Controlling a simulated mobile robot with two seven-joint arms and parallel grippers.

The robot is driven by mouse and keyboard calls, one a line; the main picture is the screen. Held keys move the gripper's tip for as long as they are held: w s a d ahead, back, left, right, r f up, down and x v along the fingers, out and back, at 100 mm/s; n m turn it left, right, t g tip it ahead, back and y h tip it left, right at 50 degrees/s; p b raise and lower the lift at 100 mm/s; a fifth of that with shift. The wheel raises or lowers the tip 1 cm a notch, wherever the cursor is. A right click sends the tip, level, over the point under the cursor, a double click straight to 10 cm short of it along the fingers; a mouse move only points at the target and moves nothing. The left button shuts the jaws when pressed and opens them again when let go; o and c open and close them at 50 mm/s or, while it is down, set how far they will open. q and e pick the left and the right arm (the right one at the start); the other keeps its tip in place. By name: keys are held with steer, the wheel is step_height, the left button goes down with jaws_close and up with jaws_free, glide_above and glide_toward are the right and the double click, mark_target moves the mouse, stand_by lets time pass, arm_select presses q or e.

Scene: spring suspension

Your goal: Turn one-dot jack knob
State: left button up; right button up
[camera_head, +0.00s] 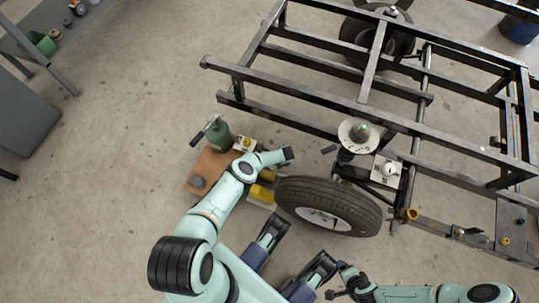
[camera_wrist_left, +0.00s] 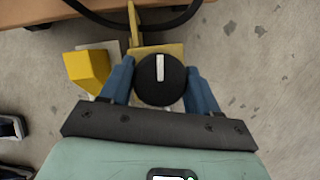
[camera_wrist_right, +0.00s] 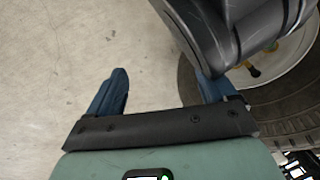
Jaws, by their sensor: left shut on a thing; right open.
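In the left wrist view a round black knob (camera_wrist_left: 160,82) with one white bar mark on its top sits at a yellow jack body (camera_wrist_left: 157,50). The blue fingers of my left gripper (camera_wrist_left: 160,76) are shut on the knob from both sides. In the head view my left arm reaches to the jack area beside the tire (camera_head: 328,206); the knob is hidden there. My right gripper (camera_wrist_right: 163,78) is open and empty, with bare floor between its fingers. The tire also shows at the right of the right wrist view (camera_wrist_right: 285,113).
A yellow block (camera_wrist_left: 85,70) stands left of the knob. A brown board (camera_head: 207,167) holds a green bottle (camera_head: 217,133) and small parts. The dark metal frame (camera_head: 320,78) with a spring seat disc (camera_head: 352,132) fills the upper right.

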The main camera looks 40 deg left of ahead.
arm_select(q)
steer(key=shift+d+f, duration=0.1)
steer(key=o, duration=1)
steer(key=shift+r, duration=0.25)
steer(key=p+v, duration=0.2)
steer(key=shift+r, duration=0.45)
arm_select(e)
steer(key=w+r+t, duration=0.1)
steer(key=w+r, duration=0.3)
arm_select(q)
steer(key=p+v, duration=0.6)
steer(key=v, duration=0.4)
steer(key=shift+d, duration=0.15)
arm_select(e)
steer(key=s+a+r+g, duration=0.1)
steer(key=s+a+r, duration=0.1)
steer(key=s, duration=0.3)
steer(key=s+a+r+n+g+y, duration=0.1)
steer(key=s+a+r, duration=0.2)
steer(key=s+r, duration=0.1)
steer(key=shift+s+a+r+g+y, duration=0.2)
steer(key=shift+s+r+g+y, duration=0.15)
steer(key=shift+s, duration=0.25)
